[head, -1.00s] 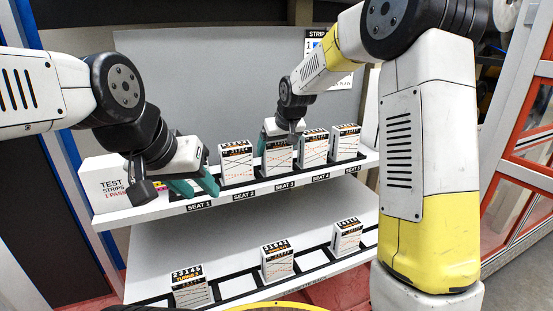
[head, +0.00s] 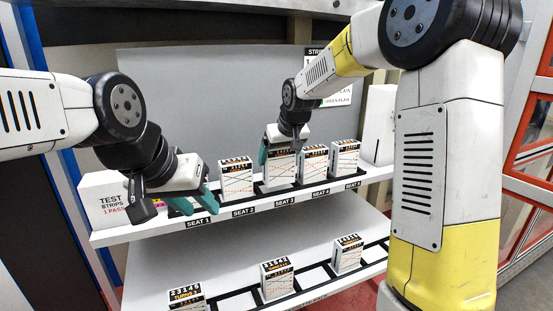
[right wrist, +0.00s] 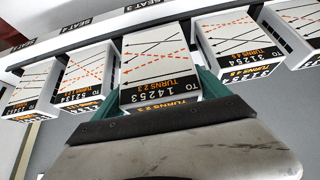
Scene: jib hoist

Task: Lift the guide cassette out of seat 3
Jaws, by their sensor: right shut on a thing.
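The guide cassette of seat 3 (head: 281,171) is a white block with an orange-and-black label and crossing lines on its face. My right gripper (head: 283,140) is shut on it from above. In the right wrist view the cassette (right wrist: 158,60) is upright between the green fingers, with "14253" and "TURNS 2 3" on it. It seems slightly raised, with dark seat frame showing at its lower left; its exact clearance is hard to tell. My left gripper (head: 196,203) is open and empty by the seat 1 label (head: 199,223).
Neighbouring cassettes stand close by in seat 2 (head: 236,179), seat 4 (head: 314,162) and seat 5 (head: 345,156). A test strips box (head: 104,201) is at the shelf's left end. The lower shelf (head: 190,262) holds more cassettes. A grey panel (head: 215,100) stands behind.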

